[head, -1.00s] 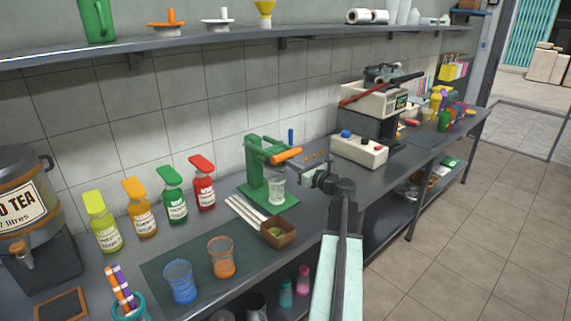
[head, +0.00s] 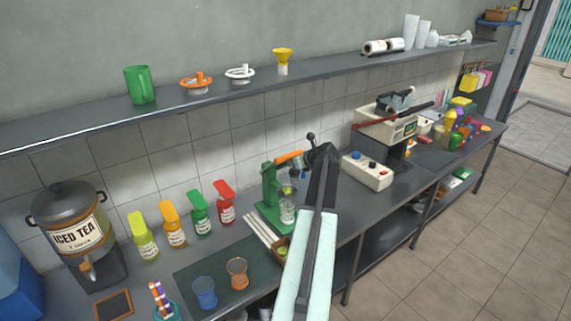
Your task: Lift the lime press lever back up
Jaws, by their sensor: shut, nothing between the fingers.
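The green lime press (head: 270,190) stands on the counter against the tiled wall. Its lever ends in an orange handle (head: 289,159) that points right and slightly upward. A clear glass (head: 288,212) stands on the press's base under the lever. My gripper (head: 312,152) is shut and empty, at the right end of the handle and about level with it in the picture. I cannot tell whether it touches the handle. My arm hides the counter just right of the press.
A small wooden box (head: 283,251) sits in front of the press, partly behind my arm. White straws (head: 262,230) lie to its left. Sauce bottles (head: 200,213) line the wall. A white machine (head: 367,170) stands right. A shelf (head: 230,92) runs above.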

